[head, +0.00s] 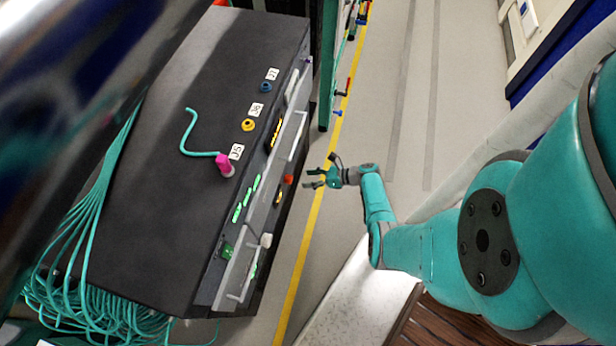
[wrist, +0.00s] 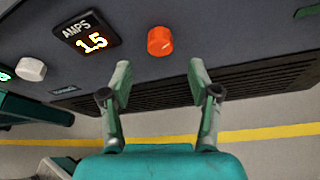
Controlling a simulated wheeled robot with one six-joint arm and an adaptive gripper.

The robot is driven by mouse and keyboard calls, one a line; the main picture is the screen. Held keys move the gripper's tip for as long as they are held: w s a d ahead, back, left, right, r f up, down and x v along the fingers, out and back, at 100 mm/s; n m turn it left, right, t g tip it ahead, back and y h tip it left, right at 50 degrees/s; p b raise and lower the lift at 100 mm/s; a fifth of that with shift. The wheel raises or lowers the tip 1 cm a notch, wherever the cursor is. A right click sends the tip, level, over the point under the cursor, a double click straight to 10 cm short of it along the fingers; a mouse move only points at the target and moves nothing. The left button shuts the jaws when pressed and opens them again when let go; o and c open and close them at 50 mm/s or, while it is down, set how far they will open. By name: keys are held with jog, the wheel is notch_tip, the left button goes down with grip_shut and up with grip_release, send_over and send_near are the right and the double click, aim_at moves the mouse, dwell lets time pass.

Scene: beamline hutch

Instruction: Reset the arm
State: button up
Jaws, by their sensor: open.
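My teal arm reaches from the right of the head view toward a dark equipment cabinet (head: 140,130). My gripper (head: 312,178) is open and empty beside the cabinet's front panel, apart from it. In the wrist view my gripper (wrist: 158,80) shows its two fingers spread wide, with nothing between them. Beyond the fingertips is the panel with an orange knob (wrist: 160,41), and an AMPS display (wrist: 87,40) reading 1.5. The orange knob also shows in the head view (head: 288,180).
On the cabinet top are a magenta plug (head: 224,164) with a teal cable, a yellow socket (head: 248,125) and a blue socket (head: 265,87). Teal cables (head: 80,285) bunch at lower left. A yellow floor line (head: 300,260) runs beside the cabinet; grey floor lies open beyond.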

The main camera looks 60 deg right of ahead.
jog(key=shift+a, duration=0.1)
dwell(0.3)
jog(key=s+a+f+n+g+h, duration=0.1)
jog(key=s+a+f+n+g, duration=0.15)
jog(key=a, duration=0.45)
jog(key=s+a+f+n+g+h, duration=0.1)
jog(key=s+a+f+n, duration=0.3)
jog(key=a, duration=0.3)
jog(key=s+a+r+n+g+h, duration=0.1)
jog(key=s+a+r+n+h, duration=0.3)
jog(key=s+a+n, duration=0.5)
jog(key=s+r+n+t, duration=0.2)
jog(key=r+n, duration=0.4)
jog(key=r, duration=0.8)
jog(key=s+a+r+n+t, duration=0.1)
jog(key=s+r+n+t, duration=0.2)
jog(key=r, duration=1.1)
jog(key=s+r+n+t, duration=0.2)
jog(key=s+r+n, duration=0.3)
jog(key=r+n, duration=0.5)
notch_tip(320, 180, up, 4)
jog(key=shift+s+a+r, duration=0.25)
jog(key=shift+s+a, duration=0.05)
jog(key=shift+a, duration=0.1)
